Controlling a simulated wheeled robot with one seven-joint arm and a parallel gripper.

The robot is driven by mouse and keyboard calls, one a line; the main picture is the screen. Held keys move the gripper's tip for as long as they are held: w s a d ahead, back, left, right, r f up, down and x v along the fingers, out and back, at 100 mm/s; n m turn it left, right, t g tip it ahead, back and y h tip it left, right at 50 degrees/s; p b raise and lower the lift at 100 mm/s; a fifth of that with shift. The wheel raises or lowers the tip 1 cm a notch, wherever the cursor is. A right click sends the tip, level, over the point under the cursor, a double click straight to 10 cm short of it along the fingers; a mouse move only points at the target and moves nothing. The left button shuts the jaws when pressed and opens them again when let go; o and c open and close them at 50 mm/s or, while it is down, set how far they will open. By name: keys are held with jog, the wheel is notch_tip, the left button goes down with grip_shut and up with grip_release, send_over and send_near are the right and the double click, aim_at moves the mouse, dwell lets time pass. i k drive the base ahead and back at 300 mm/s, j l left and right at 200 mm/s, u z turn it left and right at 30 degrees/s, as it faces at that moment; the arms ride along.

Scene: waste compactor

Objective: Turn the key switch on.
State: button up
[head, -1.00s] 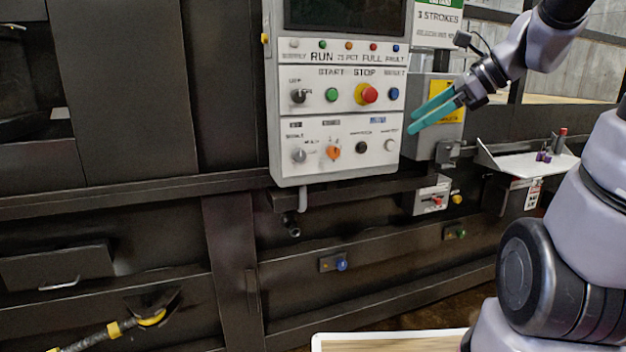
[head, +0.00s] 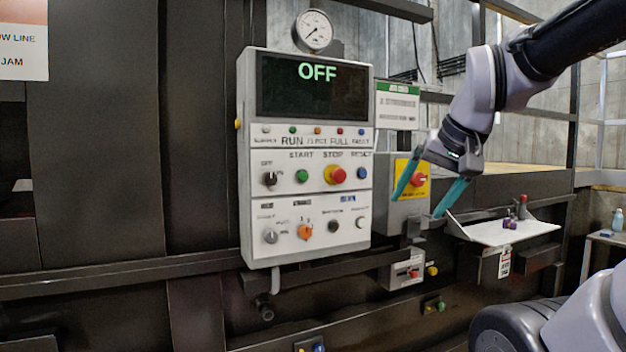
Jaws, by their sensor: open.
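The white control panel (head: 305,258) stands upright in the head view, with a dark screen (head: 313,88) reading OFF in green. The dark key switch (head: 269,179) sits at the left of its button row, with an OFF label above it. It is too small to tell whether a key is in it. My gripper (head: 416,206) is open and empty, right of the panel and apart from the key switch. Its two teal fingers point down and left, in front of the grey box with a red knob (head: 418,180).
The panel also carries a green button (head: 302,176), a red stop button (head: 335,175), a blue button (head: 362,173) and an orange knob (head: 305,232). A pressure gauge (head: 313,30) is above. A white shelf (head: 500,231) juts out at right. The space before the panel looks clear.

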aim_at(269, 178)
jog(key=k+j+z, duration=0.45)
jog(key=k+j, duration=0.3)
